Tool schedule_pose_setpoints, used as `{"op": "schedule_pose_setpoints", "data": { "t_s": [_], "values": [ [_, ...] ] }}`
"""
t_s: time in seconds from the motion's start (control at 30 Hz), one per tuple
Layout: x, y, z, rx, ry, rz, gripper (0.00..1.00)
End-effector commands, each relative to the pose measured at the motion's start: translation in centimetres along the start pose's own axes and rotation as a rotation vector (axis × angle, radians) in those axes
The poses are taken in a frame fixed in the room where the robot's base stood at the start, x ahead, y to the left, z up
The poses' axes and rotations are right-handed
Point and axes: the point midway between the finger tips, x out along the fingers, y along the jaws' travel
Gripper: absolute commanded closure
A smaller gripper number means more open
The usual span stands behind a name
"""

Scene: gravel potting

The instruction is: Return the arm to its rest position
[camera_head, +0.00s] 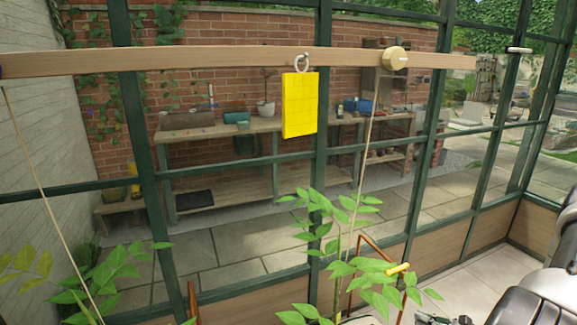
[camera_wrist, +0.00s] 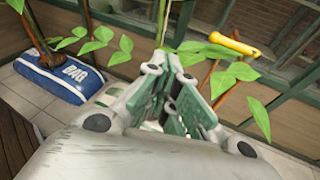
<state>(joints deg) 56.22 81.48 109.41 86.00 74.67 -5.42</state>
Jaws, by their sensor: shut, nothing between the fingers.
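My gripper (camera_wrist: 178,88) fills the middle of the wrist view, its fingers together with nothing held between them. In the head view my grey and black arm reaches in at the lower right, and only a little of the gripper end shows at the bottom edge. A green leafy plant (camera_head: 352,268) stands just beside the gripper, with leaves close around the fingers in the wrist view. A yellow cylindrical piece (camera_head: 398,269) sits by the plant's leaves. It also shows in the wrist view (camera_wrist: 233,43), above and right of the fingers, apart from them.
A wooden beam (camera_head: 200,60) crosses the top, with a yellow card (camera_head: 300,105) hanging from it and strings running down. A blue and white bag (camera_wrist: 55,80) lies on the floor at left. Green window frames (camera_head: 322,150) stand behind the plant.

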Motion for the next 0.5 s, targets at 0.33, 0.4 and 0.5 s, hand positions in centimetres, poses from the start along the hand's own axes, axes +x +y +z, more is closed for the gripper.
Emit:
{"op": "schedule_pose_setpoints", "data": {
  "t_s": [0.33,0.4,0.5],
  "values": [
    [-6.8,7.9,8.0,-0.3,0.151,0.51,1.0],
    [-8.4,8.8,9.9,-0.396,0.196,0.614,1.0],
    [-10.8,9.9,12.9,-0.551,0.27,0.766,1.0]
  ]
}}
